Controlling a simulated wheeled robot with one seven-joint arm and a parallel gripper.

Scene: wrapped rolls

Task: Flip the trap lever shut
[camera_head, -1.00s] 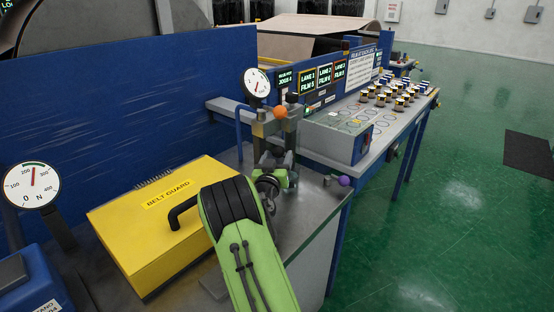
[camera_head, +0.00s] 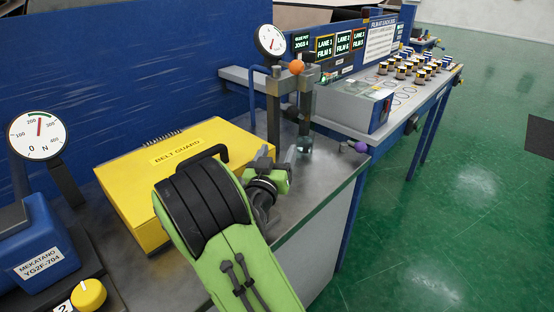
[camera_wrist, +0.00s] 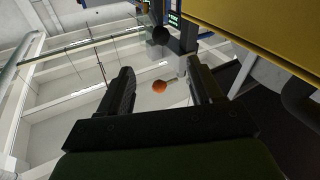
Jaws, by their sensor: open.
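I cannot tell for sure which part is the trap lever. An orange ball knob (camera_head: 296,67) sits at the top of an upright metal bracket (camera_head: 274,110) on the bench. The orange knob also shows in the wrist view (camera_wrist: 159,87), between my fingers but farther off. A purple knob (camera_head: 361,147) sticks out low at the bench's right edge. My gripper (camera_wrist: 160,88) is open and empty in the wrist view. In the head view it is at the bracket's near side, partly hidden by my green arm.
A yellow belt guard (camera_head: 180,160) with a black handle lies left of my arm. A round dial gauge (camera_head: 271,42) stands behind the bracket. Open green floor lies right.

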